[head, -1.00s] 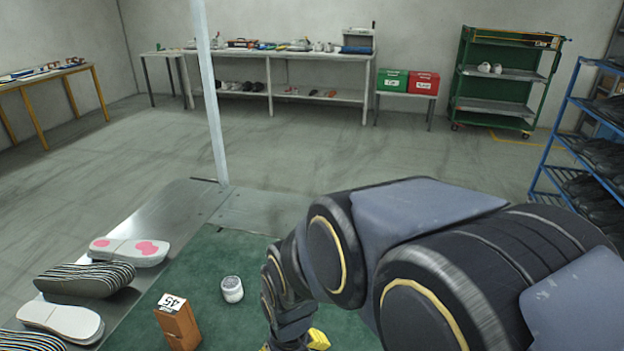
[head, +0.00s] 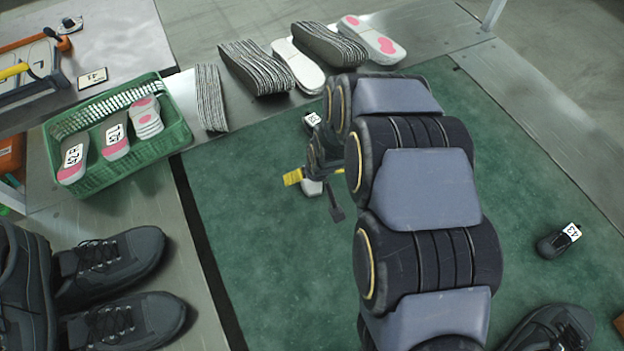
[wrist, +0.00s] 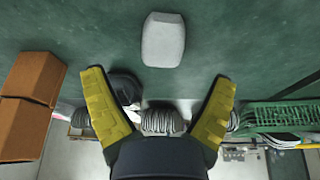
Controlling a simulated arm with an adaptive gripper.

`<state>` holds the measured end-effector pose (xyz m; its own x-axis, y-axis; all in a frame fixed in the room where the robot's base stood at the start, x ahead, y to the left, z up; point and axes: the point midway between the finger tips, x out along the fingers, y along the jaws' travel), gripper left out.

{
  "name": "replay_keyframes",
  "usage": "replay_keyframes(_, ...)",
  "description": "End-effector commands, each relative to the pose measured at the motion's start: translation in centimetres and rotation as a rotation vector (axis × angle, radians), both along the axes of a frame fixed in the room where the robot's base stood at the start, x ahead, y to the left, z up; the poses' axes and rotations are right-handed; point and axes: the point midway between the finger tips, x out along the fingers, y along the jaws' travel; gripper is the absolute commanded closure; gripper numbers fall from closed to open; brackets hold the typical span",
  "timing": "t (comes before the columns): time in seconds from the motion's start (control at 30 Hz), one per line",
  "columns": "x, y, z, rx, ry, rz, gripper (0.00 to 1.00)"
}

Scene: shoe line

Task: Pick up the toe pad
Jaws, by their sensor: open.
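A pale grey block with rounded corners (wrist: 163,40), which looks like the toe pad, lies on the green mat (wrist: 215,30) in the wrist view. It is just beyond my gripper (wrist: 160,73), centred between the yellow fingertips and apart from them. My gripper is open with nothing between its fingers. In the head view my gripper (head: 312,177) is low over the mat. A whitish piece (head: 312,187) shows there beside the yellow finger, partly hidden by my arm; it seems to be the same block.
A green basket (head: 180,135) with insoles stands left. Insole stacks (head: 255,68) line the metal edge. Black shoes (head: 110,260) sit lower left. A dark piece labelled 43 (head: 553,243) is right. Brown blocks (wrist: 35,77) stand left in the wrist view.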

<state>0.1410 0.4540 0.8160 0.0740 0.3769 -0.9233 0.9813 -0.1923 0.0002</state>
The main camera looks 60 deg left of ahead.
Motion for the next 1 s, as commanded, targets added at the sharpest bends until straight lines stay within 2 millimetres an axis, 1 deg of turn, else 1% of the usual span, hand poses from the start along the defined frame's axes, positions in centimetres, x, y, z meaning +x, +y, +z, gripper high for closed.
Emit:
replay_keyframes(0.17, -0.1, 0.3, -2.2, -0.007, 0.002, 0.001, 0.14)
replay_keyframes(0.3, -0.1, 1.1, -4.0, -0.004, 0.001, 0.001, 0.14)
replay_keyframes(0.4, 0.0, 1.4, -4.5, -0.002, 0.0, 0.001, 0.14)
replay_keyframes(0.6, 0.0, 1.4, -4.5, -0.001, 0.0, 0.0, 0.14)
replay_keyframes(0.63, 0.0, 1.4, -4.5, -0.001, 0.0, 0.0, 0.2)
replay_keyframes(0.67, 0.0, 1.4, -4.5, -0.001, 0.0, 0.0, 0.33)
replay_keyframes(0.7, 0.0, 1.4, -4.5, -0.001, 0.0, 0.0, 0.5)
replay_keyframes(0.77, 0.0, 1.4, -4.5, -0.001, 0.0, 0.0, 0.74)
replay_keyframes(1.0, 0.0, 1.4, -4.5, -0.002, 0.0, 0.0, 0.74)
